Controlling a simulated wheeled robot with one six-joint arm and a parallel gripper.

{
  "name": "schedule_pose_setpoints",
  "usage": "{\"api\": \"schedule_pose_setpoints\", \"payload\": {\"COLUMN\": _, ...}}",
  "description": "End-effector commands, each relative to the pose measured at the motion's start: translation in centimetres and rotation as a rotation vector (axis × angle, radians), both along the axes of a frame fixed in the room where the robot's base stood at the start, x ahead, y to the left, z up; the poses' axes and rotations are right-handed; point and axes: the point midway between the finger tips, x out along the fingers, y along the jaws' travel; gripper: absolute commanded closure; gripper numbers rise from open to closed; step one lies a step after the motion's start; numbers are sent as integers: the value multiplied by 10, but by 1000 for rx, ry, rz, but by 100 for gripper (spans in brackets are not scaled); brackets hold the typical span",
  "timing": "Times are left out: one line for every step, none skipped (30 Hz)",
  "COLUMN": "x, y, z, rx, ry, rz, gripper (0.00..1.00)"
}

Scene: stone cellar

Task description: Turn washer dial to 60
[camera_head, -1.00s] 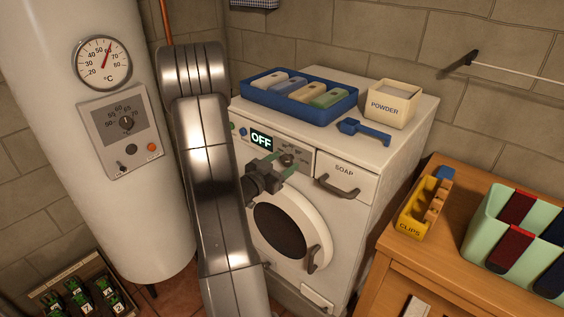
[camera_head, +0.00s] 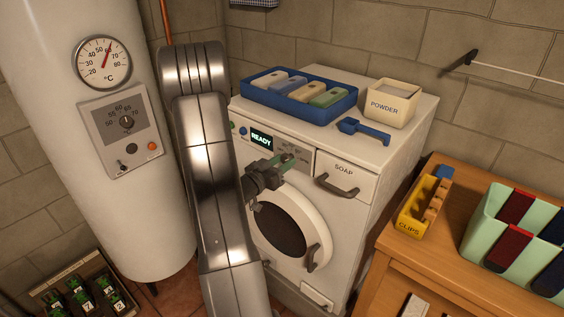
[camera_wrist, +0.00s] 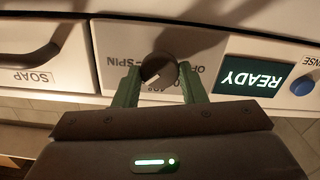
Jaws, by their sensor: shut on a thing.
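The white washer (camera_head: 375,165) stands in the middle of the head view. Its dial (camera_wrist: 160,70) is a small dark round knob on the front panel. My gripper (camera_head: 281,163) reaches the panel from the left, and its green fingers close on the dial's two sides in the upside-down wrist view. The display (camera_head: 262,139) reads READY, and it also shows in the wrist view (camera_wrist: 253,77). Beside the dial, the SPIN label and part of an OFF label show. A finger covers other markings, and I cannot tell which mark the dial points to.
The SOAP drawer (camera_head: 343,171) with a dark handle is right of the dial. The round door (camera_head: 318,232) is below. A blue tray (camera_head: 330,113), a blue scoop (camera_head: 363,133) and a POWDER box (camera_head: 391,106) stand on top. A white boiler (camera_head: 70,180) stands left.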

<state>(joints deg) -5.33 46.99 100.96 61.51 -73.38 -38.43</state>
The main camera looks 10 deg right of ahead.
Motion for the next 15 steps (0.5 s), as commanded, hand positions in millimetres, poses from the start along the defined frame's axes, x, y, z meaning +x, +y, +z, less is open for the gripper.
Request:
{"api": "schedule_pose_setpoints", "payload": {"x": 0, "y": 0, "z": 1, "rx": -20, "ry": 27, "rz": 0, "gripper": 85}}
{"api": "schedule_pose_setpoints", "payload": {"x": 0, "y": 0, "z": 1, "rx": -31, "ry": 40, "rz": 0, "gripper": 85}}
{"api": "schedule_pose_setpoints", "payload": {"x": 0, "y": 0, "z": 1, "rx": -43, "ry": 55, "rz": 0, "gripper": 85}}
{"api": "schedule_pose_setpoints", "payload": {"x": 0, "y": 0, "z": 0, "rx": -50, "ry": 64, "rz": 0, "gripper": 85}}
{"api": "schedule_pose_setpoints", "payload": {"x": 0, "y": 0, "z": 0, "rx": -55, "ry": 70, "rz": 0, "gripper": 85}}
{"api": "schedule_pose_setpoints", "payload": {"x": 0, "y": 0, "z": 0, "rx": -60, "ry": 76, "rz": 0, "gripper": 85}}
{"api": "schedule_pose_setpoints", "payload": {"x": 0, "y": 0, "z": 0, "rx": -62, "ry": 79, "rz": 0, "gripper": 85}}
{"api": "schedule_pose_setpoints", "payload": {"x": 0, "y": 0, "z": 0, "rx": -62, "ry": 80, "rz": 0, "gripper": 85}}
{"api": "schedule_pose_setpoints", "payload": {"x": 0, "y": 0, "z": 0, "rx": -62, "ry": 80, "rz": 0, "gripper": 85}}
{"api": "schedule_pose_setpoints", "payload": {"x": 0, "y": 0, "z": 0, "rx": -62, "ry": 80, "rz": 0, "gripper": 85}}
{"api": "schedule_pose_setpoints", "payload": {"x": 0, "y": 0, "z": 0, "rx": -62, "ry": 80, "rz": 0, "gripper": 85}}
{"api": "schedule_pose_setpoints", "payload": {"x": 0, "y": 0, "z": 0, "rx": -62, "ry": 79, "rz": 0, "gripper": 85}}
{"api": "schedule_pose_setpoints", "payload": {"x": 0, "y": 0, "z": 0, "rx": -62, "ry": 79, "rz": 0, "gripper": 85}}
{"api": "schedule_pose_setpoints", "payload": {"x": 0, "y": 0, "z": 0, "rx": -62, "ry": 79, "rz": 0, "gripper": 85}}
{"api": "schedule_pose_setpoints", "payload": {"x": 0, "y": 0, "z": 0, "rx": -62, "ry": 79, "rz": 0, "gripper": 61}}
